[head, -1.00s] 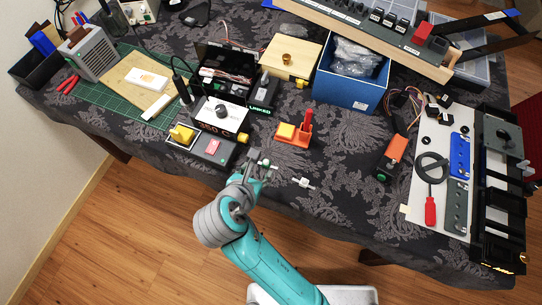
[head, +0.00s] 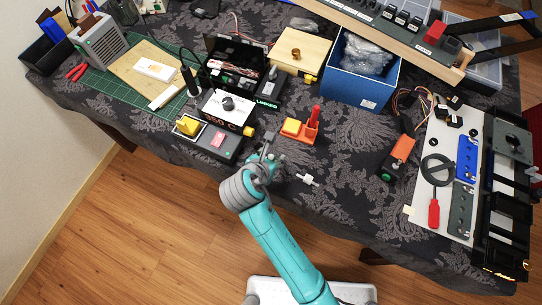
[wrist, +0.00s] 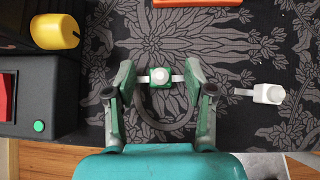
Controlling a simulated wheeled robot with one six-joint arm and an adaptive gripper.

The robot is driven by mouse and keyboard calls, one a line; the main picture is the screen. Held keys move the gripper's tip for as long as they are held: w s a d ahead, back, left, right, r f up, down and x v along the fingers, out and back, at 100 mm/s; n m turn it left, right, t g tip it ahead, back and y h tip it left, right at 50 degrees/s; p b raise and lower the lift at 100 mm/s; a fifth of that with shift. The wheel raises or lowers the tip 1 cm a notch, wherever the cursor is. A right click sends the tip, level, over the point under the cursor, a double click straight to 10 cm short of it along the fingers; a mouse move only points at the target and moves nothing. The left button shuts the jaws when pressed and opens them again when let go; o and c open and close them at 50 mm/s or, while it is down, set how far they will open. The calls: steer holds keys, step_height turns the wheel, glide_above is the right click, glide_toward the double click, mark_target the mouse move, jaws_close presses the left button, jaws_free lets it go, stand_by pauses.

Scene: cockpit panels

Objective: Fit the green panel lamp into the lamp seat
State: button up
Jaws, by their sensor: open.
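A small green and white lamp-like piece (wrist: 159,76), with white tabs on both sides, shows in the wrist view between the fingers of my gripper (wrist: 159,88). It looks like the green panel lamp. The fingers are open, one on each side, with gaps to its green body; its height relative to them is unclear. In the head view my gripper (head: 268,150) is over the table's front edge, and the lamp is mostly hidden there. I cannot tell which part is the lamp seat.
A white piece (wrist: 268,93) lies on the cloth to the right; it also shows in the head view (head: 308,180). A grey box with a red switch (head: 217,140) stands left. An orange holder (head: 300,129) lies beyond. Bare patterned cloth lies between.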

steer(key=shift+w+d+f, duration=0.1)
steer(key=shift+w+f, duration=0.25)
jaws_close()
